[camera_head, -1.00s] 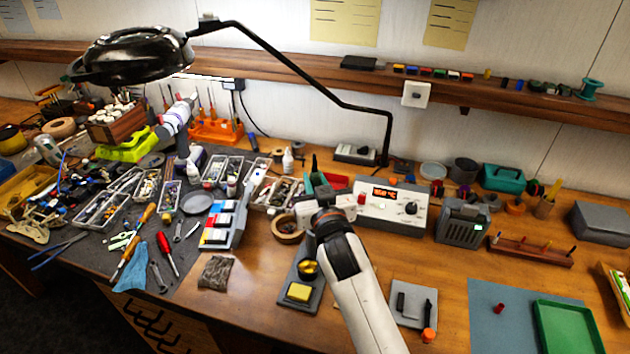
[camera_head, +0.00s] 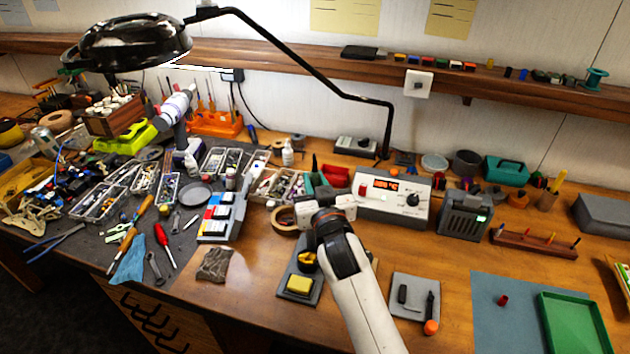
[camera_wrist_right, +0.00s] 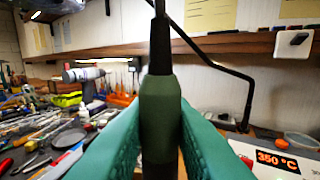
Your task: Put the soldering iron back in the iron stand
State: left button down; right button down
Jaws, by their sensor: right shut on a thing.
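The soldering iron (camera_wrist_right: 160,105) shows in the right wrist view as an upright dark green grip with a black part above it. My right gripper (camera_head: 322,200) is shut on it, with teal finger pads on both sides of the grip. The iron stand (camera_head: 284,288) is a grey base with a yellow sponge and a brass-coloured cup, partly covered by my right arm. The gripper is above and just beyond the stand. My left gripper is out of view.
The soldering station (camera_head: 392,197) is right of the gripper, and a tape roll (camera_head: 284,221) is left of it. A small grey tray (camera_head: 414,301) lies right of my arm. Tools and parts bins crowd the left; a black lamp arm (camera_head: 290,55) crosses overhead.

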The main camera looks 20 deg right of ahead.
jog(key=shift+f+b, duration=1.15)
jog(key=shift+f, duration=0.5)
jog(key=c, duration=0.8)
grip_release()
jog(key=shift+s, duration=0.1)
jog(key=s+r+p, duration=0.2)
jog(key=s+p, duration=0.1)
jog(key=s, duration=0.3)
jog(key=shift+s+a, duration=0.25)
jog(key=shift+s, duration=0.15)
jog(key=shift+f, duration=0.1)
dwell(0.4)
